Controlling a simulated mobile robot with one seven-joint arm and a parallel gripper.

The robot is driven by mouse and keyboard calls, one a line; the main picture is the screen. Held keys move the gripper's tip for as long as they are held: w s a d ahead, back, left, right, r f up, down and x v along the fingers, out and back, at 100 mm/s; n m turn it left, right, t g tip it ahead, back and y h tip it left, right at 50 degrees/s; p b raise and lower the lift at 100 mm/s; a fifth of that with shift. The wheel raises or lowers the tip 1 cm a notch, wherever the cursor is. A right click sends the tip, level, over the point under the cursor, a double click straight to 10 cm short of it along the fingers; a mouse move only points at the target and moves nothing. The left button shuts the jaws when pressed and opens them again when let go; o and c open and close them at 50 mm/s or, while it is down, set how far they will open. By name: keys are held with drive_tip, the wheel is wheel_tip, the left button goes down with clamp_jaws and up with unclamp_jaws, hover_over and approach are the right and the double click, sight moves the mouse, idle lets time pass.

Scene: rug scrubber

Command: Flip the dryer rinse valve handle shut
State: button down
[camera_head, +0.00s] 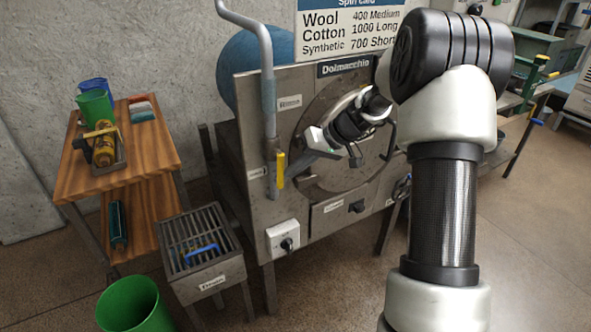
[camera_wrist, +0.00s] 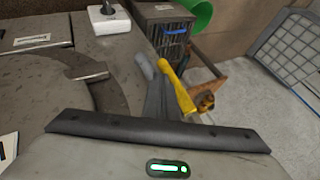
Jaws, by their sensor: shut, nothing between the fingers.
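The yellow valve handle (camera_head: 280,171) sits on the lower end of the grey rinse pipe (camera_head: 268,95), on the left part of the dryer's front. It points straight down along the pipe in the head view. It also shows in the wrist view (camera_wrist: 175,88), with the grey pipe end beside it. My gripper (camera_head: 289,179) is shut and empty, its fingertips right beside the handle on its right. In the wrist view, the dark fingers (camera_wrist: 158,92) lie close against the yellow handle. I cannot tell whether they touch it.
The steel dryer (camera_head: 240,160) has a round door behind my wrist. A switch box with a black knob (camera_head: 287,241) is below the handle. A slatted drain stand (camera_head: 205,265), a green bucket (camera_head: 135,305) and a wooden shelf table (camera_head: 150,150) stand to the left.

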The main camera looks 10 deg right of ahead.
drive_tip(key=shift+f, duration=0.15)
drive_tip(key=s+a+m+t+y+b, duration=0.1)
drive_tip(key=a+m+y+b, duration=0.5)
drive_tip(key=y, duration=0.9)
drive_tip(key=shift+s+a+r+m+b, duration=0.25)
drive_tip(key=shift+s+r+m+b, duration=0.2)
drive_tip(key=shift+s+m+b, duration=0.25)
drive_tip(key=shift+w, duration=0.15)
drive_tip(key=s+d+f+b, duration=0.2)
drive_tip(key=d+f, duration=0.6)
drive_tip(key=d, duration=0.1)
drive_tip(key=shift+s+d+t, duration=0.15)
drive_tip(key=shift+s+t, duration=0.15)
drive_tip(key=shift+s, duration=0.05)
